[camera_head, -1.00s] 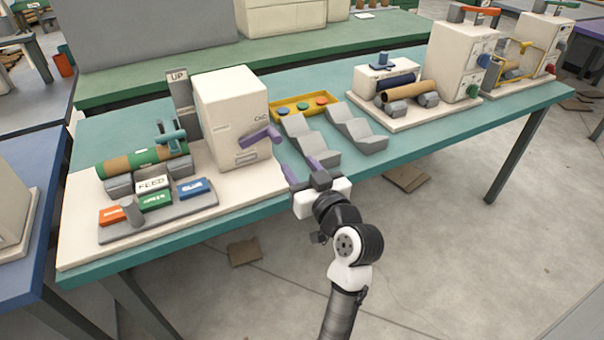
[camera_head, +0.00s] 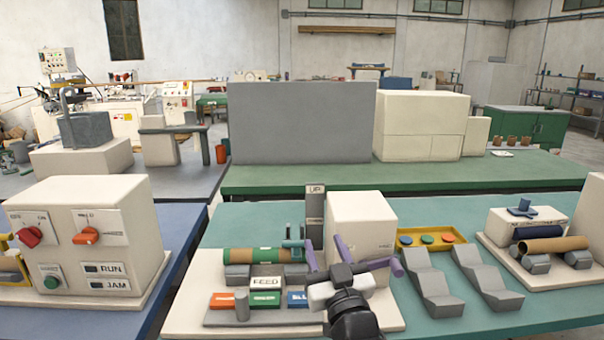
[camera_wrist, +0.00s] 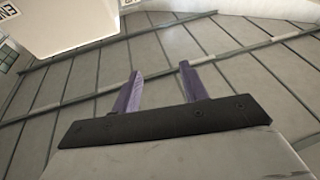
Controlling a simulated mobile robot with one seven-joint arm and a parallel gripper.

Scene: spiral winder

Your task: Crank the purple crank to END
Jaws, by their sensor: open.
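The purple crank (camera_head: 397,267) is on the lower right of the white winder box (camera_head: 360,228) in the head view, partly behind my arm. My gripper (camera_head: 324,240) is in front of the box, its two purple fingers pointing up. In the wrist view my gripper (camera_wrist: 157,70) has its fingers apart with nothing between them. The crank does not show clearly in the wrist view; a white box corner (camera_wrist: 60,22) is at the upper left. I cannot tell whether the gripper touches the crank.
An UP post (camera_head: 315,215) stands left of the box. A green-brown roll (camera_head: 262,255) and FEED block (camera_head: 266,282) sit left of my gripper. A yellow tray (camera_head: 425,249) and grey V-blocks (camera_head: 430,280) stand right. Another machine (camera_head: 95,235) is far left.

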